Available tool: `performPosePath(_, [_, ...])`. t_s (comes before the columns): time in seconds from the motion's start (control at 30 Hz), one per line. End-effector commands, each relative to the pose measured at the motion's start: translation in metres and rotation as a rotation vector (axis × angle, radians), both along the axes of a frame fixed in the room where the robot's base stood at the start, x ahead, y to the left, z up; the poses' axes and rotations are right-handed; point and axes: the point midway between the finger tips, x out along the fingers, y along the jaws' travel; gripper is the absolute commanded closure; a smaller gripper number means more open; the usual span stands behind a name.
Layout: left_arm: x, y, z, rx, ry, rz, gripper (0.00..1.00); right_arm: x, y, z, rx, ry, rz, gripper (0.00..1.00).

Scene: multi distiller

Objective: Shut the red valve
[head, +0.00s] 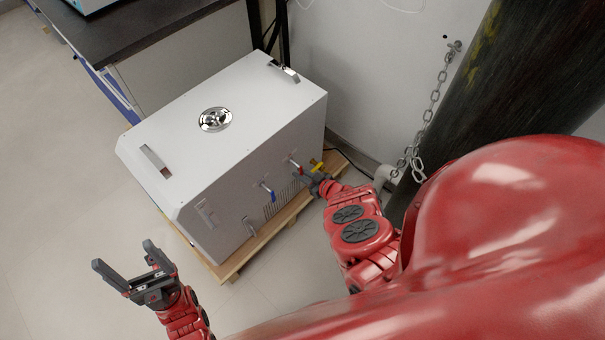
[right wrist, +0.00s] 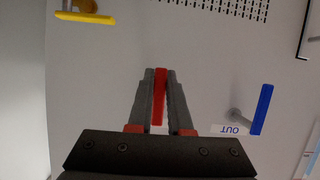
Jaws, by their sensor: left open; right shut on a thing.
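The red valve handle (head: 297,167) is on the side of a white box-shaped unit (head: 250,110), between a blue and a yellow handle. My right gripper (head: 306,179) is at this handle. In the right wrist view the red handle (right wrist: 160,97) lies lengthwise between the two fingers of my right gripper (right wrist: 160,80), which are shut on it. The valve body behind the handle is hidden. My left gripper (head: 122,254) is open and empty, over the floor left of and nearer than the unit.
The yellow handle (head: 316,166) is close to the right gripper; the blue handle (head: 269,191) is on its left. The unit stands on a wooden pallet (head: 232,270). A dark cylinder (head: 510,80) with a chain (head: 433,100) stands at right. Floor at left is clear.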

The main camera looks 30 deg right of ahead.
Motion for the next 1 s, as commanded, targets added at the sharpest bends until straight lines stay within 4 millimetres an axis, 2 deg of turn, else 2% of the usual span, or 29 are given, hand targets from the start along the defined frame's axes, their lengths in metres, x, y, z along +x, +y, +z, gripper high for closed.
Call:
performPosePath(0.67, [-0.0001, 0.0, -0.0033, 0.0, 0.0, 0.0, 0.16, -0.0008, 0.0035, -0.0003, 0.059, 0.021, 0.002, 1.0])
performPosePath(0.7, [0.0, 0.0, -0.0034, 0.0, 0.0, 0.0, 0.16, -0.0008, 0.0035, -0.0003, 0.059, 0.021, 0.002, 0.77])
performPosePath(0.83, [-0.0001, 0.0, -0.0033, 0.0, 0.0, 0.0, 0.16, -0.0008, 0.0032, -0.0003, 0.059, 0.021, 0.001, 0.54])
performPosePath(1.0, [0.0, 0.0, -0.0032, 0.0, 0.0, 0.0, 0.16, -0.0008, 0.0028, -0.0001, 0.058, 0.02, 0.002, 0.53])
